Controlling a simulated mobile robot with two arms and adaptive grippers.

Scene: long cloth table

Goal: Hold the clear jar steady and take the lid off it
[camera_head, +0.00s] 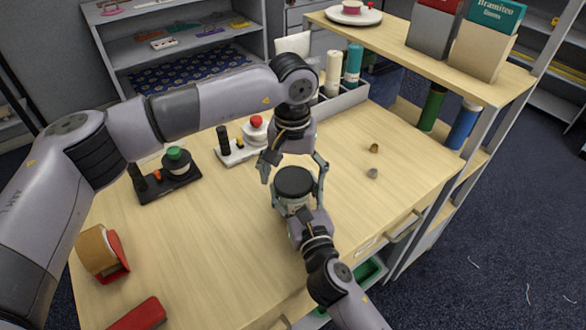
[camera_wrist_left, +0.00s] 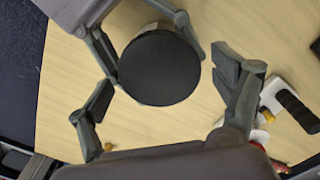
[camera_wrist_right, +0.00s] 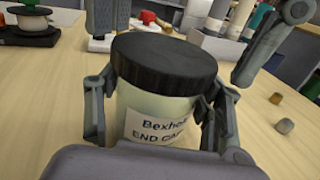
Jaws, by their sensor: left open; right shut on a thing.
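The clear jar (camera_wrist_right: 160,105) stands upright, pale inside, with a white label. Its black ribbed lid (camera_head: 295,181) is on top; it also shows from above in the left wrist view (camera_wrist_left: 159,68). My right gripper (camera_head: 298,204) is shut on the jar body below the lid, a finger on each side. My left gripper (camera_head: 293,169) is open above the jar. In the left wrist view its fingers (camera_wrist_left: 163,83) are spread wide on either side of the lid, apart from it. The jar's base is hidden by my right gripper.
Two switch-like units, one dark with a green knob (camera_head: 174,155) and one white with a red knob (camera_head: 256,122), stand behind left. Two small pieces (camera_head: 373,148) lie right. A tape roll in a red holder (camera_head: 103,251) and a red block (camera_head: 140,313) lie front left.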

